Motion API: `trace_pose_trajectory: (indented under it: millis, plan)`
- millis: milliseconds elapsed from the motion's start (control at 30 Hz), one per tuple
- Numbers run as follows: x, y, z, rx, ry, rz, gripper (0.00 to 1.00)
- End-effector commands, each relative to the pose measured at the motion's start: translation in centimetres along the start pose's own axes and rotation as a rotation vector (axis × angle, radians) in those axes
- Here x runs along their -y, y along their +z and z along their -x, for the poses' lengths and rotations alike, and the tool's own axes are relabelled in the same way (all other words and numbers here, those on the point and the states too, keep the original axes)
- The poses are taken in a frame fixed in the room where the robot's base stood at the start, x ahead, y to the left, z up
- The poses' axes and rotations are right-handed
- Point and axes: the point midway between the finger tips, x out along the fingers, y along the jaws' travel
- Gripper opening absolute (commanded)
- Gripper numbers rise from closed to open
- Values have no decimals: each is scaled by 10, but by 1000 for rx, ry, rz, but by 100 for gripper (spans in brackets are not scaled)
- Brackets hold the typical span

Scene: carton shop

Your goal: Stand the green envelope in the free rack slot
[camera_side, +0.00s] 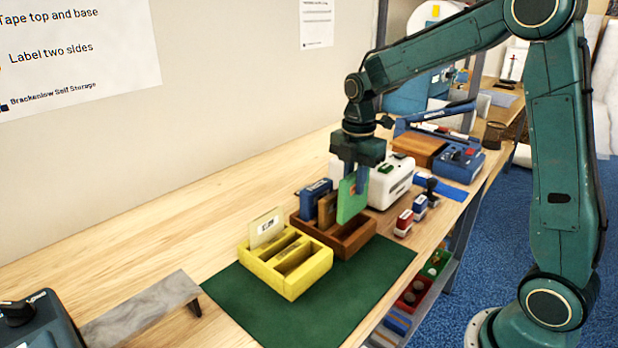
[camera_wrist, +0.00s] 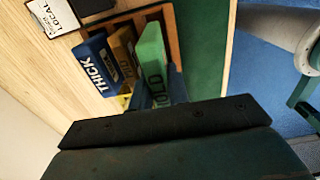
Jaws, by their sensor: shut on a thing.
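My gripper (camera_side: 354,178) is shut on the green envelope (camera_side: 348,201) and holds it upright over the right part of the brown wooden rack (camera_side: 350,244). The envelope also shows in the wrist view (camera_wrist: 153,58), between my fingers. Its lower edge is near the rack's rim; I cannot tell whether it is inside the slot. A blue envelope (camera_side: 314,197) marked "THICK" (camera_wrist: 90,64) and a brown envelope (camera_side: 327,210) stand in the rack's slots to its left. The free slot's floor is hidden.
A yellow rack (camera_side: 288,285) with a cream envelope (camera_side: 266,227) stands in front, on a green mat (camera_side: 362,287). A white machine (camera_side: 393,183) is close behind the rack. Stamps (camera_side: 404,223) stand to the right.

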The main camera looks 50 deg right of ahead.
Motion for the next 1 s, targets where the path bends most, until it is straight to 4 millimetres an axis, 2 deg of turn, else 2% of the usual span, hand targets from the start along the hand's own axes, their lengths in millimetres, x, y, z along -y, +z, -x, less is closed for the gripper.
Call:
trace_pose_trajectory:
  millis: [433, 1000]
  plan:
    - [0, 0, -17, -1, -1, 0, 0]
    - [0, 0, -18, 0, 0, 0, 0]
